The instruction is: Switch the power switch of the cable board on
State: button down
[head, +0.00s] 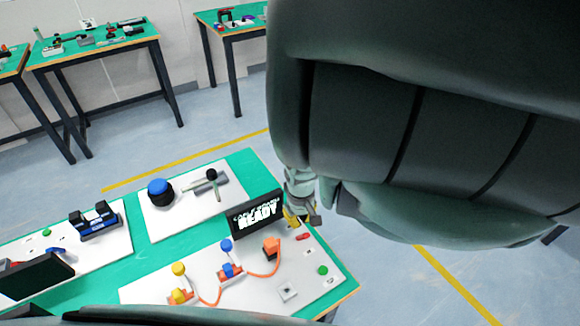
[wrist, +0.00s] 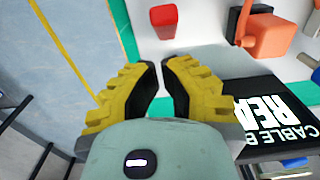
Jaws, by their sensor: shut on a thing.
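The cable board (head: 245,297) is a white panel on a green-topped table, with orange cable and coloured plugs. A small red switch (head: 302,237) lies near its right edge and shows as a red block in the wrist view (wrist: 163,20). It looks like the power switch; I cannot tell its position. My gripper (head: 307,218), with yellow fingers, is over the board's far right edge beside the display. In the wrist view the fingertips (wrist: 162,64) are close together, short of the red switch and apart from it in the picture. What they grip cannot be made out.
A black display (head: 257,217) reading READY stands close beside my gripper. An orange plug block (head: 271,246) and a green button (head: 322,270) are nearby. A blue knob (head: 160,191) is on another white panel. My arm hides much of the right side.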

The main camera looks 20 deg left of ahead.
jog(key=shift+w+a+f+b, duration=0.2)
jog(key=shift+w+a+b, duration=0.1)
jog(key=shift+b, duration=0.1)
jog(key=shift+w+a+r+b, duration=0.25)
jog(key=shift+w+a+b, duration=0.25)
jog(key=shift+a, duration=0.1)
jog(key=shift+w+a+r+b, duration=0.2)
jog(key=shift+w+a+b, duration=0.3)
jog(key=shift+a, duration=0.1)
jog(key=shift+a+r, duration=0.2)
jog(key=shift+r, duration=0.45)
notch_tip(320, 180, up, 10)
jog(key=f+p, duration=0.1)
jog(key=w+a+r+m+t+y+p, duration=0.1)
jog(key=w+a+r+y+p, duration=0.2)
jog(key=a, duration=0.2)
jog(key=shift+w+t, duration=0.3)
jog(key=shift+t, duration=0.1)
